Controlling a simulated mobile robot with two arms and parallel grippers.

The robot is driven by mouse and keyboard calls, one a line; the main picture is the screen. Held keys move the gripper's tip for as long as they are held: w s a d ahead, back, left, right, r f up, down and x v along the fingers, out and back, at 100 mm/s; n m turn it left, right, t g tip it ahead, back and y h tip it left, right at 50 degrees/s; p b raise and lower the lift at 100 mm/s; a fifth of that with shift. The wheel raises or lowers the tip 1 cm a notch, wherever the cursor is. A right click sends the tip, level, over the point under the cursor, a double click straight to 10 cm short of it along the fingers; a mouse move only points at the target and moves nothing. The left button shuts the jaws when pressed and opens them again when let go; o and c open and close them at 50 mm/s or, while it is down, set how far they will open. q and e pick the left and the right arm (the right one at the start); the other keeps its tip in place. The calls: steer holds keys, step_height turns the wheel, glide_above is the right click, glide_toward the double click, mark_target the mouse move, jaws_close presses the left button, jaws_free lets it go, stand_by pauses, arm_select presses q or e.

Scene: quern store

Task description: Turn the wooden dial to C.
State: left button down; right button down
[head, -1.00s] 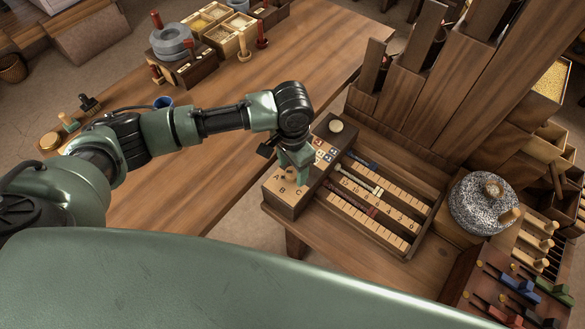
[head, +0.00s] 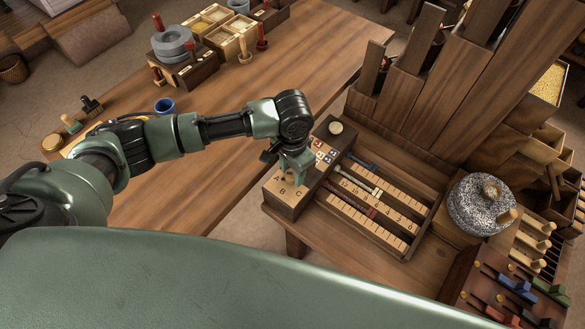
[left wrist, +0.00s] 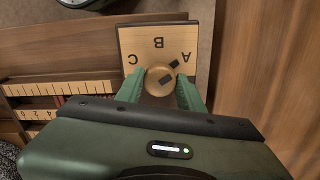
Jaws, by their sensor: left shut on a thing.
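The wooden dial (left wrist: 155,85) is a round light-wood knob with two dark marks on top. It sits on a light plate (left wrist: 145,38) with the letters A, B and C; its outer mark lies on the A side, between A and B. My left gripper (left wrist: 160,92) is shut on the dial, one green finger on each side. In the head view my left gripper (head: 296,168) reaches down over the lettered block (head: 290,207), and its fingers partly hide the dial.
A speckled quern stone (head: 480,210) stands to the right. The long table (head: 290,75) behind is mostly clear in the middle.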

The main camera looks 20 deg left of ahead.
arm_select(q)
steer(key=n+p, duration=0.3)
steer(key=p, duration=0.2)
steer(key=n+p, duration=0.4)
steer(key=p, duration=0.1)
steer(key=n+p, duration=0.4)
steer(key=shift+r+p, duration=0.3)
steer(key=shift+p, duration=0.1)
steer(key=n+p, duration=0.2)
steer(key=shift+n, duration=0.4)
steer(key=n+p, duration=0.2)
steer(key=n, duration=0.1)
steer(key=shift+f+n, duration=0.1)
steer(key=shift+n, duration=0.2)
steer(key=n+p, duration=0.1)
steer(key=n, duration=0.2)
steer(key=shift+f+p, duration=0.1)
steer(key=shift+p, duration=0.3)
steer(key=shift+w+n+p, duration=0.1)
steer(key=shift+n+p, duration=0.2)
steer(key=shift+n, duration=1)
steer(key=shift+a, duration=0.1)
steer(key=c, duration=0.9)
jaws_free()
